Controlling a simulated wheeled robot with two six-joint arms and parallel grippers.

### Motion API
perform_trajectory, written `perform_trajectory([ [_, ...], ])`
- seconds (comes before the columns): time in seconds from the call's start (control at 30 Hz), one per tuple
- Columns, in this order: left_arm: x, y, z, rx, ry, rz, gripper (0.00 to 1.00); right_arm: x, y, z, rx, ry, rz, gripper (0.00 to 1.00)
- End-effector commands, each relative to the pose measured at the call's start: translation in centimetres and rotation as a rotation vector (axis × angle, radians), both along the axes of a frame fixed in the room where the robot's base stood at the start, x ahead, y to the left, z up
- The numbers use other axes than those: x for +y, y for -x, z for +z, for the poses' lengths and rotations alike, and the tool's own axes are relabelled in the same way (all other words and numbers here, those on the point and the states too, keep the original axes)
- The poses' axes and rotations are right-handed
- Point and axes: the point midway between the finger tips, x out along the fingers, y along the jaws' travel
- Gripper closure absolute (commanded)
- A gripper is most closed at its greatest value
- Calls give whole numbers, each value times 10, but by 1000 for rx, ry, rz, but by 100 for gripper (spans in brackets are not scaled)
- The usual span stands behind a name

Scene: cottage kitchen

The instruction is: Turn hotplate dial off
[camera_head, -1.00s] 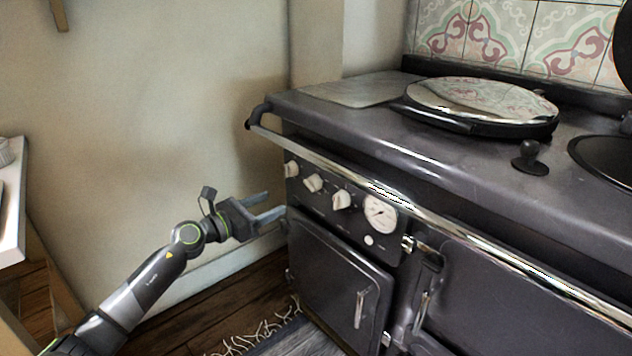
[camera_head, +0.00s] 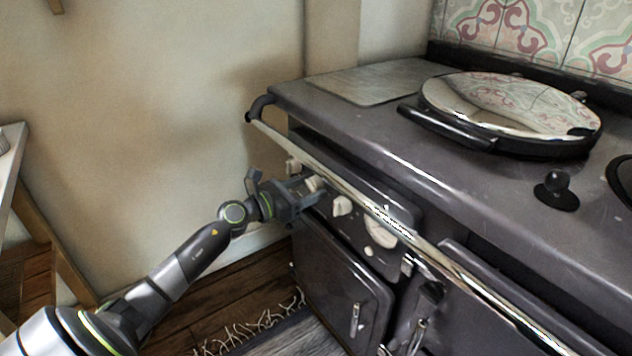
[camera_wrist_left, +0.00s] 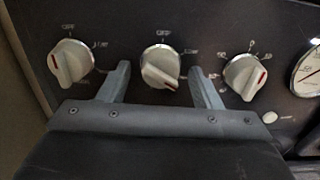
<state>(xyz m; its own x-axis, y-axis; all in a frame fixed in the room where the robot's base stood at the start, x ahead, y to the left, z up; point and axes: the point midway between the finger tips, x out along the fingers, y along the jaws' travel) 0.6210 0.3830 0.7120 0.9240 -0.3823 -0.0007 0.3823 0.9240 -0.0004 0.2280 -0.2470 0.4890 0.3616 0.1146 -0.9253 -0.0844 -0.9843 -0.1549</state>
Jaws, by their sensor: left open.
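The stove's control panel carries three white dials in a row. In the left wrist view they are the left dial (camera_wrist_left: 71,63), the middle dial (camera_wrist_left: 160,67) and the right dial (camera_wrist_left: 245,75), each with a red mark. "OFF" lettering shows above the left and middle dials. The middle dial's red mark points to the lower right, away from its "OFF". My left gripper (camera_wrist_left: 162,84) is open, its fingers on either side of the middle dial; I cannot tell whether they touch it. In the head view my left gripper (camera_head: 308,192) is at the panel, partly covering the dials. My right gripper is not in view.
A chrome rail (camera_head: 345,183) runs along the stove front, just above the panel. A round gauge (camera_head: 381,230) is right of the dials. A lidded hotplate (camera_head: 510,105) is on top. The wall is left of the stove, and a fringed rug (camera_head: 300,335) lies on the floor.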

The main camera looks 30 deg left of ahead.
Motion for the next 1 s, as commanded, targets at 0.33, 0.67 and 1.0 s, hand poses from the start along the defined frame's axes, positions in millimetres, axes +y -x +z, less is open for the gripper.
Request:
perform_trajectory([
  [0.33, 0, 0, 0, 0, 0, 0, 51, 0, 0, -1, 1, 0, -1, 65],
  [0.67, 0, 0, 0, 0, 0, 0, 86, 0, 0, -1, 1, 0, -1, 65],
  [1.0, 0, 0, 3, 33, 77, 0, 86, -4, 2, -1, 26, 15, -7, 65],
])
